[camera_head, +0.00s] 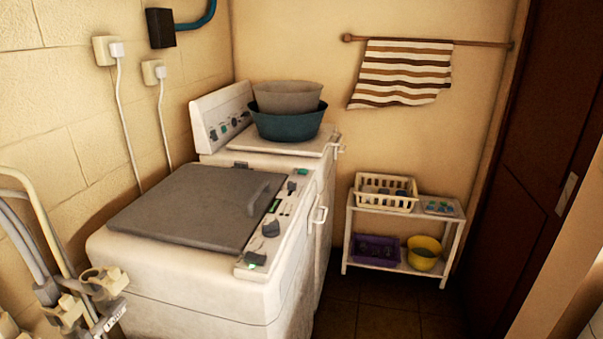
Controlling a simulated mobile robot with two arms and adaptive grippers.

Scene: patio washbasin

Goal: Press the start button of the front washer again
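The front washer (190,268) is white with a grey lid (185,205) that is shut. Its control panel (284,207) runs along the right side of the top, with dark knobs and small green marks. My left gripper (112,297) is at the lower left, beside the washer's near left corner and well apart from the panel. Its finger opening is unclear, and I see nothing held in it. My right gripper is out of view.
A second white machine (243,150) behind carries a teal basin (287,124) with a grey basin (288,97) in it. A white shelf (350,225) holds a basket (386,192), a purple tray and a yellow bucket (424,252). Floor right of the washer is clear.

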